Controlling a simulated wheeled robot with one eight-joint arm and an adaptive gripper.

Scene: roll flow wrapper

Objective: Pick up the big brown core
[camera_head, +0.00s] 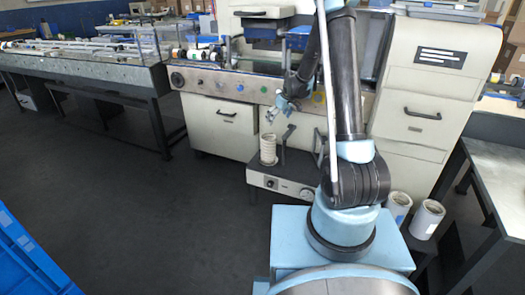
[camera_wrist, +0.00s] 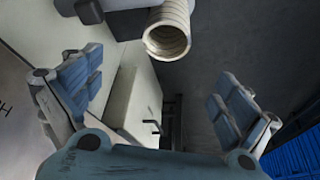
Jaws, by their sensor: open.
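A cream-beige hollow, ribbed cylinder, perhaps a stack of rings, stands upright on a small unit (camera_head: 285,183) in front of the machine. This is the only core-like piece (camera_head: 268,150) near my gripper; no clearly brown core shows. My gripper (camera_head: 281,108) is above it and slightly to the right in the head view. In the wrist view my gripper (camera_wrist: 160,92) is open, its blue-grey fingers wide apart with nothing between them. The cylinder (camera_wrist: 167,32) shows at the top centre there, its open end visible, apart from the fingers.
A dark upright lever (camera_head: 286,135) rises right beside the cylinder. The machine's cream cabinet (camera_head: 222,120) stands close behind. Two white rolls (camera_head: 428,218) stand at the right by a table (camera_head: 500,175). A blue crate (camera_head: 25,255) is at lower left. The floor between is clear.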

